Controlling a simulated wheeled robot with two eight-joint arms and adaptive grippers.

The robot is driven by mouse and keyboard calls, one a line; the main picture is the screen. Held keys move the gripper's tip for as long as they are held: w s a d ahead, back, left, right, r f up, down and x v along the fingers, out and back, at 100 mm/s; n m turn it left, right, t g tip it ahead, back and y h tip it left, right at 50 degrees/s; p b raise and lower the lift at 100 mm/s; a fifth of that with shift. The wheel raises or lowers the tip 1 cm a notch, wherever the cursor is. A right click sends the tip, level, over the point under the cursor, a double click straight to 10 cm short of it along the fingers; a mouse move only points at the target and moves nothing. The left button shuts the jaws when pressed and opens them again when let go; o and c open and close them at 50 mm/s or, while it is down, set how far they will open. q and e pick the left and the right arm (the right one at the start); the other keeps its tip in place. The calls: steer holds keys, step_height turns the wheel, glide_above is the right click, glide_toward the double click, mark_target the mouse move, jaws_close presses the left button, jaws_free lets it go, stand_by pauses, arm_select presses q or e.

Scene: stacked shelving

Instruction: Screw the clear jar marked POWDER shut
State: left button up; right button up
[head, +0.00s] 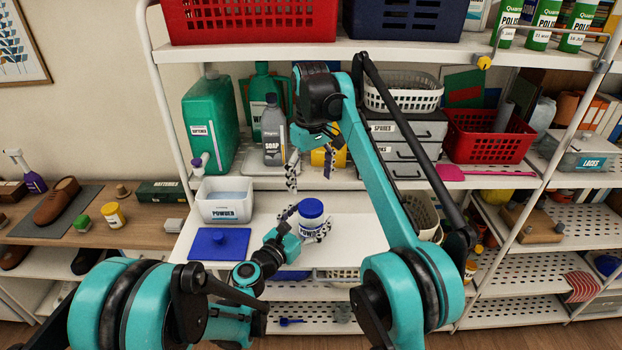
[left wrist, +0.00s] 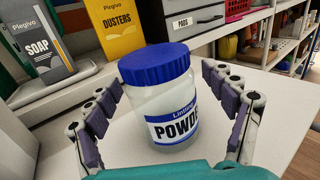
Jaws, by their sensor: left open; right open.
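The clear jar marked POWDER (head: 312,226) stands upright on the white pull-out shelf (head: 352,255). Its blue lid (head: 310,208) sits on top; I cannot tell how tight it is. In the left wrist view the jar (left wrist: 172,118) shows white contents and the lid (left wrist: 155,63) looks level. My left gripper (head: 306,228) is open low around the jar, with a finger on each side; the left wrist view shows gaps between its fingers (left wrist: 163,88) and the jar. My right gripper (head: 310,168) is open and empty above the lid, pointing down.
A white tub marked POWDER (head: 225,210) and a flat blue lid (head: 207,246) stand left of the jar. Behind are a grey SOAP bottle (head: 273,145), a yellow DUSTERS box (left wrist: 105,32) and grey drawers (head: 412,152). The shelf right of the jar is clear.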

arm_select(q)
steer(key=v, duration=1.1)
steer(key=shift+s+a, duration=0.2)
steer(key=shift+s, duration=0.1)
